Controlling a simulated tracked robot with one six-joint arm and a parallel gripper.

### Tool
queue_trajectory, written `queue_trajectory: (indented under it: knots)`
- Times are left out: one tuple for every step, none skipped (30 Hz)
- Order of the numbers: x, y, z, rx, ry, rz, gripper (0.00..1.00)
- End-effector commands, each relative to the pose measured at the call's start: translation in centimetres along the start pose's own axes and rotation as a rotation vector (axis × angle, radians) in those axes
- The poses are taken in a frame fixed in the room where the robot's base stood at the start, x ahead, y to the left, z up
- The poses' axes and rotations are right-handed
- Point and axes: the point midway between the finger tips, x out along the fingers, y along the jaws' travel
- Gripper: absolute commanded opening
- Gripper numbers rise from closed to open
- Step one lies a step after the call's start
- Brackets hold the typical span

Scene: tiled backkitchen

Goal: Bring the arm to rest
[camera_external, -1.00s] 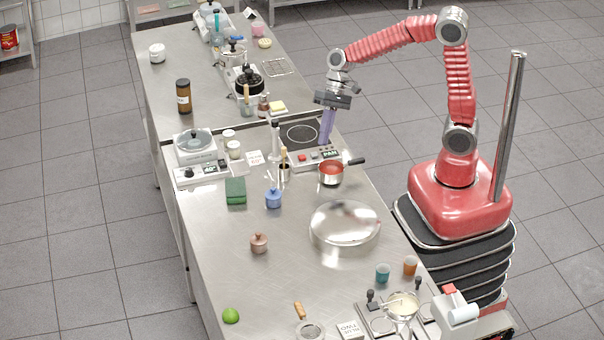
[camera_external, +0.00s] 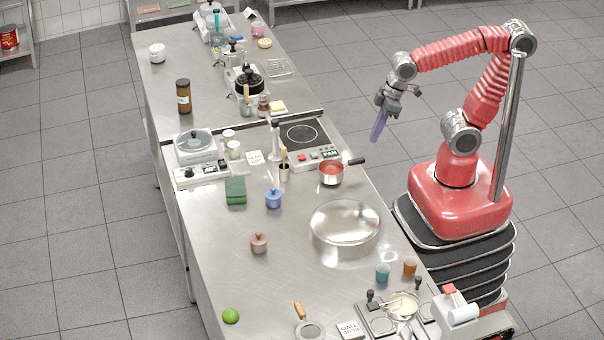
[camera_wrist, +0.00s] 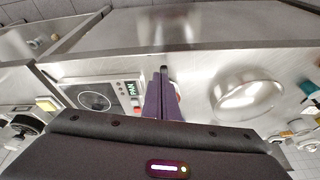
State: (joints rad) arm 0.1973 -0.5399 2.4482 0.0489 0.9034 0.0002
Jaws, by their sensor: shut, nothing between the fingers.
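In the wrist view the closed purple fingers (camera_wrist: 164,100) show at the middle, with the table below. My arm is bent, with its elbow high at the upper right.
The steel table (camera_external: 300,270) holds a hob (camera_external: 302,134), a red-filled pan (camera_external: 331,174), a large glossy round lid or bowl (camera_external: 345,222), a blue pot (camera_external: 273,199) and two small cups (camera_external: 383,273). The air around my gripper is clear.

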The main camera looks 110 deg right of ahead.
Motion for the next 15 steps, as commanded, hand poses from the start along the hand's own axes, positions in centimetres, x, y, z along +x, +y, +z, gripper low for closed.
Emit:
queue_trajectory:
  knots:
    - [-0.6, -0.5, 0.4, -0.038, 0.023, 0.003, 0.0]
    - [-0.9, -0.7, 0.6, -0.058, 0.035, 0.006, 0.0]
    - [-1.2, -1.1, 0.9, -0.083, 0.051, 0.006, 0.0]
    - [-1.6, -1.4, 1.1, -0.101, 0.064, 0.005, 0.0]
    - [-1.9, -1.7, 1.3, -0.119, 0.076, 0.004, 0.0]
    - [-2.3, -2.2, 1.5, -0.138, 0.093, -0.002, 0.0]
    - [-2.7, -2.6, 1.6, -0.152, 0.106, -0.008, 0.0]
    - [-3.0, -2.9, 1.7, -0.163, 0.117, -0.014, 0.0]
    - [-3.4, -3.4, 1.8, -0.178, 0.133, -0.022, 0.0]
    - [-3.7, -3.7, 1.7, -0.188, 0.143, -0.028, 0.0]
    - [-4.0, -4.0, 1.8, -0.197, 0.152, -0.033, 0.0]
    - [-4.2, -4.3, 1.8, -0.207, 0.158, -0.038, 0.0]
    - [-4.2, -4.4, 1.8, -0.211, 0.159, -0.04, 0.0]
    - [-4.2, -4.5, 1.8, -0.214, 0.159, -0.042, 0.0]
    - [-4.2, -4.6, 1.8, -0.216, 0.158, -0.043, 0.0]
